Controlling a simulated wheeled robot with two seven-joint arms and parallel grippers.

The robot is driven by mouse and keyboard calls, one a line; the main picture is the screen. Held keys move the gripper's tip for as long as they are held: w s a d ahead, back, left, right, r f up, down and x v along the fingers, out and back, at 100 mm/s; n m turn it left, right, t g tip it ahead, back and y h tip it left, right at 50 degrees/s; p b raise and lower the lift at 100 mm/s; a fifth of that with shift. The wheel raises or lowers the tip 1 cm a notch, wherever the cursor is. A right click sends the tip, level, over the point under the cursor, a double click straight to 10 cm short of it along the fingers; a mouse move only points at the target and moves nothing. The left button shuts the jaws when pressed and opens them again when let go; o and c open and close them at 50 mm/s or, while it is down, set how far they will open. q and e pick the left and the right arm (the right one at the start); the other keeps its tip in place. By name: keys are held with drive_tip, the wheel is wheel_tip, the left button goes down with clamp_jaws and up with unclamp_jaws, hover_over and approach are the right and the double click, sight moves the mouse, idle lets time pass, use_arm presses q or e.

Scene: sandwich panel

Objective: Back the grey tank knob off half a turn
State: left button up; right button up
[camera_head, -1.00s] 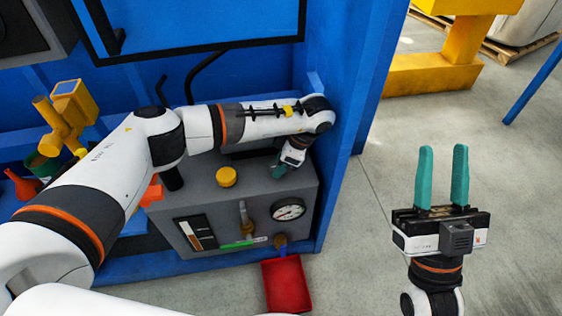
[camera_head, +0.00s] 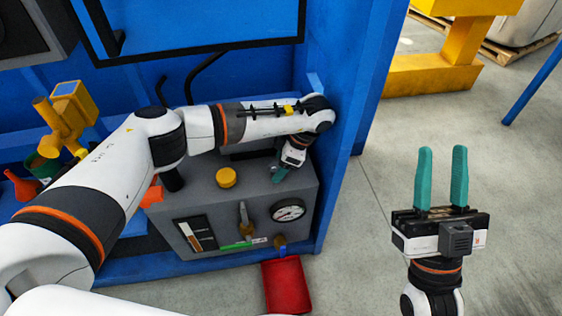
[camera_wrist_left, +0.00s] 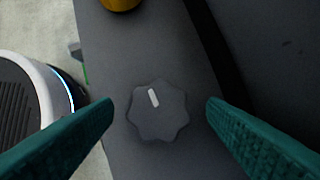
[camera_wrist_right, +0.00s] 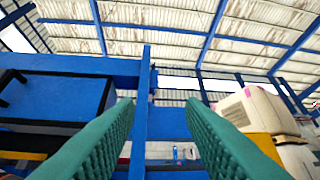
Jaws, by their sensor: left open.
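The grey tank knob (camera_wrist_left: 158,112) is a lobed dial with a white pointer mark, on the top of the grey tank (camera_head: 205,195). The mark points up and slightly left in the left wrist view. My left gripper (camera_head: 281,174) is low over the right part of the tank top and hides the knob in the head view. In the left wrist view its teal fingers (camera_wrist_left: 158,104) are open on either side of the knob, with gaps showing. My right gripper (camera_head: 441,165) is open and empty, raised over the floor at right.
A yellow cap (camera_head: 226,177) stands on the tank top, left of my left gripper. The tank front carries a pressure gauge (camera_head: 288,210) and a brass valve (camera_head: 244,220). A red container (camera_head: 287,287) is below. A blue panel (camera_head: 345,130) rises close at right.

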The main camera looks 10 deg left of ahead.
use_arm(q)
drive_tip(key=shift+r, duration=0.25)
wheel_tip(320, 180, up, 5)
drive_tip(key=shift+f+p, duration=0.15)
drive_tip(key=shift+p, duration=0.75)
wheel_tip(320, 180, up, 5)
drive_tip(key=shift+f+p, duration=0.1)
drive_tip(key=shift+p, duration=0.5)
use_arm(e)
drive_tip(key=w+f+g+h, duration=0.3)
drive_tip(key=w+f+g, duration=0.2)
drive_tip(key=f+g, duration=0.2)
wheel_tip(320, 180, down, 2)
drive_tip(key=shift+f+g, duration=0.15)
drive_tip(key=shift+g, duration=0.25)
drive_tip(key=shift+d, duration=0.1)
